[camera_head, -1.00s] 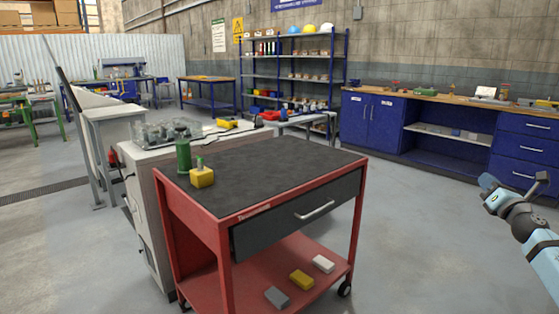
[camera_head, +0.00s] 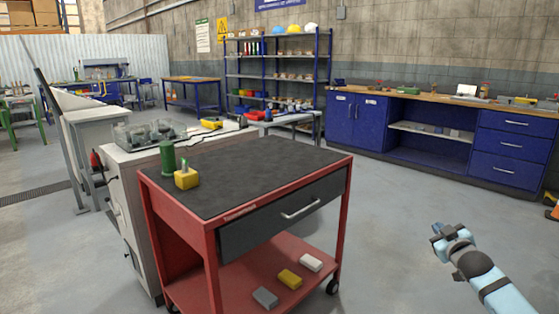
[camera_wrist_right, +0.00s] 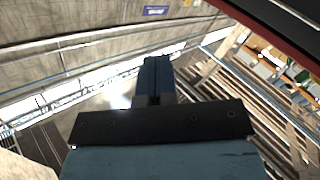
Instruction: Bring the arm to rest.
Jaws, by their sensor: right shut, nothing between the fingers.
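My right arm comes in from the lower right of the head view. Its gripper (camera_head: 447,233) hangs over open floor, to the right of the red cart and apart from it. In the right wrist view the fingers (camera_wrist_right: 155,75) are shut together with nothing between them. My left gripper is in neither view.
The red cart (camera_head: 192,227) stands in front. A green cylinder (camera_head: 168,158) and a yellow block (camera_head: 187,178) are on its dark top. Several small blocks lie on its lower shelf. Blue cabinets (camera_head: 356,122) line the back wall. The floor (camera_head: 400,215) between is clear.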

